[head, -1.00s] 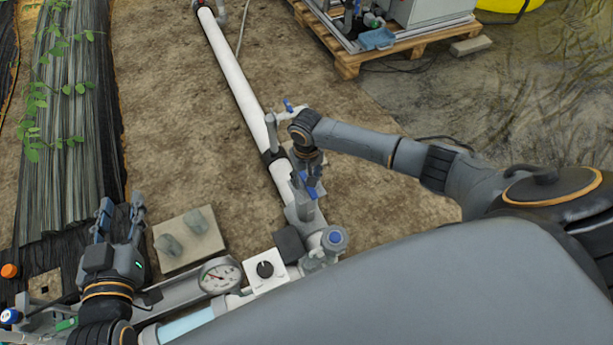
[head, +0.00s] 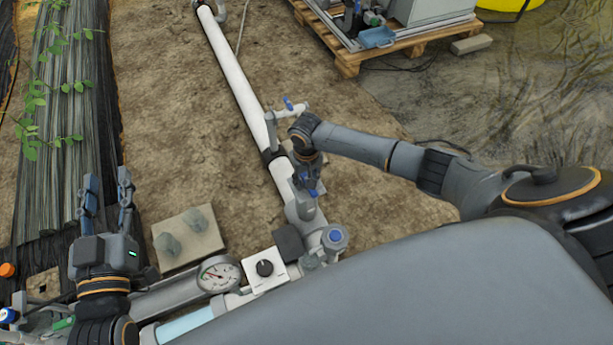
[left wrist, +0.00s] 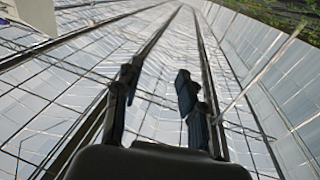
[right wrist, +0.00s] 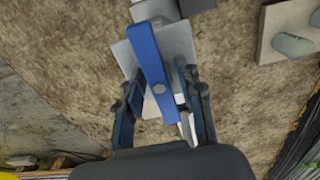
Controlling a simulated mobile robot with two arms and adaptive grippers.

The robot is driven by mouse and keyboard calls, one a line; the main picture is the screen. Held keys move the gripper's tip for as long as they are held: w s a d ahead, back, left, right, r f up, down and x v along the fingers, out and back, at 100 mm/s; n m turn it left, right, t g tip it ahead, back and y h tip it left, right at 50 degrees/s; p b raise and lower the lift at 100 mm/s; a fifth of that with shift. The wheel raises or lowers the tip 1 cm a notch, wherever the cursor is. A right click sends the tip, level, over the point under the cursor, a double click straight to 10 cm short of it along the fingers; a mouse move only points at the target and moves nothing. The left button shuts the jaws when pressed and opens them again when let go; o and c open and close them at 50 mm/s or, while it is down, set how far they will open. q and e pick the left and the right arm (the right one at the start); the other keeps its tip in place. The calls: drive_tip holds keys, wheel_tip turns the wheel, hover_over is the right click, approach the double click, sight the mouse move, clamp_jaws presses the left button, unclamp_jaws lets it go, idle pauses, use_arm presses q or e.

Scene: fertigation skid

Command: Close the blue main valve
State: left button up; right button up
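The blue main valve's lever (right wrist: 150,65) shows large in the right wrist view, in front of a grey plate and over the pipe. Its lower end reaches between the two fingers of my right gripper (right wrist: 160,108). The fingers stand apart with the lever between them; I cannot tell whether either one touches it. In the head view my right gripper (head: 308,180) hangs over the valve on the white pipe and hides much of the lever. My left gripper (head: 105,195) is open and empty, raised at the lower left. Its spread fingers (left wrist: 158,95) also show in the left wrist view.
A white pipe (head: 235,75) runs away over bare soil. A small blue-handled tap (head: 289,104) and a blue-topped fitting (head: 335,237) sit near the valve. A gauge (head: 219,275), a white dial box (head: 265,269) and a slab (head: 188,237) are close by.

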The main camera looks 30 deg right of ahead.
drive_tip(key=shift+s+f, duration=0.1)
drive_tip(key=shift+s, duration=0.05)
clamp_jaws()
